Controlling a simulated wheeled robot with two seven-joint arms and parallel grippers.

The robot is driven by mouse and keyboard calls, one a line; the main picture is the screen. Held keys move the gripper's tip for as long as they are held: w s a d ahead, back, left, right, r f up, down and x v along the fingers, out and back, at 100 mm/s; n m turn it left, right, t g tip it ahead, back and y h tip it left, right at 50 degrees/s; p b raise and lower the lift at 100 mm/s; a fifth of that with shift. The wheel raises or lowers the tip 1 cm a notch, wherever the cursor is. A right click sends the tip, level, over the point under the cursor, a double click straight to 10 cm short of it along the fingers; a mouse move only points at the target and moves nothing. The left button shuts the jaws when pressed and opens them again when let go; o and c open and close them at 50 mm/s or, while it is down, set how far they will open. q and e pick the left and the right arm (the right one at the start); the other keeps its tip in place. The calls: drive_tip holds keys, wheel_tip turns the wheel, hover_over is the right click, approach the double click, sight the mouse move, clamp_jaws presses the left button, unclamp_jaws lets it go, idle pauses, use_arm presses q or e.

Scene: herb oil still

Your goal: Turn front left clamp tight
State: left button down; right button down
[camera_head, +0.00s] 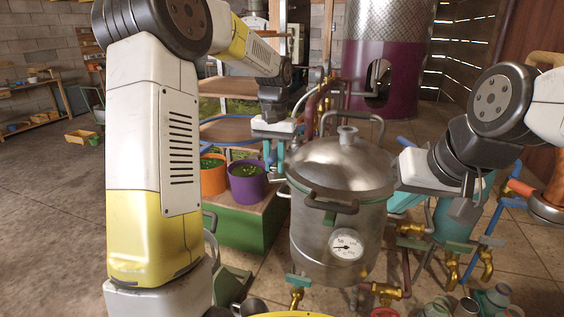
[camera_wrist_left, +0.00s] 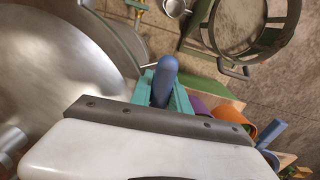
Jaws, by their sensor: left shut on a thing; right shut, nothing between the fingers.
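The large steel still pot (camera_head: 335,235) stands in the middle of the head view, its domed lid (camera_head: 340,165) on top and a round gauge on its front. My left gripper (camera_head: 273,152) is at the pot's left rim. In the left wrist view its teal fingers (camera_wrist_left: 163,92) are shut on the blue clamp handle (camera_wrist_left: 165,78), beside the lid edge. The clamp's lower part is hidden by the fingers. In the head view the clamp is too small to make out. My right gripper (camera_head: 402,200) is shut and empty, right of the pot.
An orange pot (camera_head: 213,178) and a purple pot (camera_head: 247,188) of herbs stand on a green-sided stand left of the still. Brass taps (camera_head: 296,297) and pipes crowd the pot's base and right side. Floor is open at far left.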

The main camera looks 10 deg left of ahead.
sight(274, 151)
use_arm(q)
drive_tip(key=m, duration=0.6)
drive_tip(key=shift+r, duration=0.1)
drive_tip(key=m, duration=0.6)
drive_tip(key=shift+w, duration=0.1)
drive_tip(key=shift+m, duration=0.3)
drive_tip(key=c, duration=1.6)
unclamp_jaws()
wheel_tip(274, 151, up, 8)
drive_tip(key=shift+f, duration=0.1)
